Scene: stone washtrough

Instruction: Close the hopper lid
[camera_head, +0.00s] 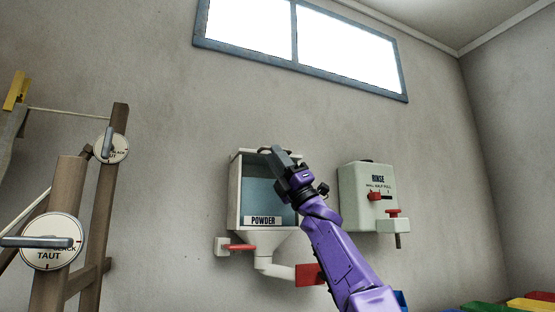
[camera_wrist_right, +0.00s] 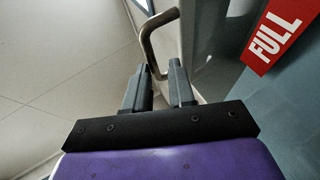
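The hopper (camera_head: 234,195) is a pale box on the wall with a blue inside or front panel and a POWDER label (camera_head: 263,220). Its lid appears to be along the top edge (camera_head: 240,153), partly behind my gripper; how far it stands open is unclear. My right gripper (camera_head: 281,156) is at the hopper's top edge, covering its upper right corner. In the wrist view, its two fingers (camera_wrist_right: 158,78) are apart. A bent metal handle (camera_wrist_right: 147,45) reaches down to the gap between the fingertips; contact cannot be told. My left gripper is out of view.
A RINSE box (camera_head: 352,195) with red taps hangs right of the hopper. A red lever (camera_head: 240,247) and pipe (camera_head: 263,265) sit below it. Wooden posts with dials (camera_head: 52,242) stand at left. A red FULL sign (camera_wrist_right: 274,38) shows in the wrist view. A window (camera_head: 340,45) is above.

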